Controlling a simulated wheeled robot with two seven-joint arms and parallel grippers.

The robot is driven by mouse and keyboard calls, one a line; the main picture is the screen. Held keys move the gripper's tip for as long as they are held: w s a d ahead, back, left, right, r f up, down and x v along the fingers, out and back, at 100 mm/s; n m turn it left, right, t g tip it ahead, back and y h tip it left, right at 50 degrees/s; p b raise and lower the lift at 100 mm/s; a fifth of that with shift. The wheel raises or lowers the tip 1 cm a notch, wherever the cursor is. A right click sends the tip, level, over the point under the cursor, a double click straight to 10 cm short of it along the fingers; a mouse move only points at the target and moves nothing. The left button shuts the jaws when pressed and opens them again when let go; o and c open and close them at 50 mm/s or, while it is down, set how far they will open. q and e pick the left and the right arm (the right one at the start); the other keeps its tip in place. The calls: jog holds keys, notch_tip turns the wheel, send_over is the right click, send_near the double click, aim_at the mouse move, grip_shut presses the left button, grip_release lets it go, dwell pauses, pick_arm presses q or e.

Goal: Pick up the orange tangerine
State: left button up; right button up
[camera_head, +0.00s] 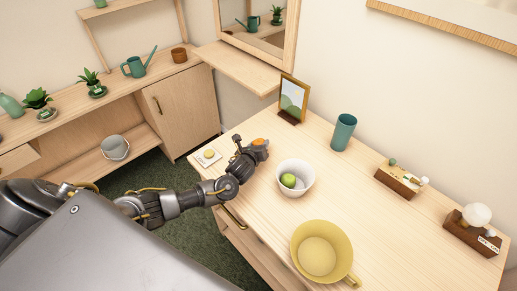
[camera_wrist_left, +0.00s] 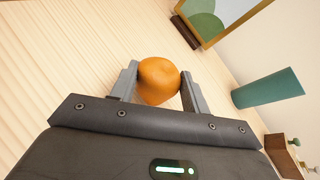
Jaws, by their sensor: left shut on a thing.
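The orange tangerine (camera_wrist_left: 158,80) sits between the two fingers of my left gripper (camera_wrist_left: 160,92) in the left wrist view. The fingers are shut on its sides. In the head view my left gripper (camera_head: 259,149) is over the left part of the wooden table, and only a small bit of the tangerine (camera_head: 259,142) shows past it. I cannot tell whether the tangerine touches the table. My right gripper is in neither view.
A white bowl (camera_head: 307,188) with a green fruit (camera_head: 289,180) stands just right of the gripper. A picture frame (camera_head: 292,100), a teal cup (camera_head: 343,132) and a yellow pot (camera_head: 335,230) stand on the table (camera_head: 380,221). A small coaster (camera_head: 208,157) lies left.

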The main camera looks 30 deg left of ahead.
pick_arm(q)
jog(key=s+d+r+p, duration=0.1)
jog(key=s+d+r, duration=0.5)
jog(key=s+r, duration=0.4)
jog(key=v, duration=0.2)
jog(key=shift+s+d, duration=0.15)
jog(key=shift+s, duration=0.15)
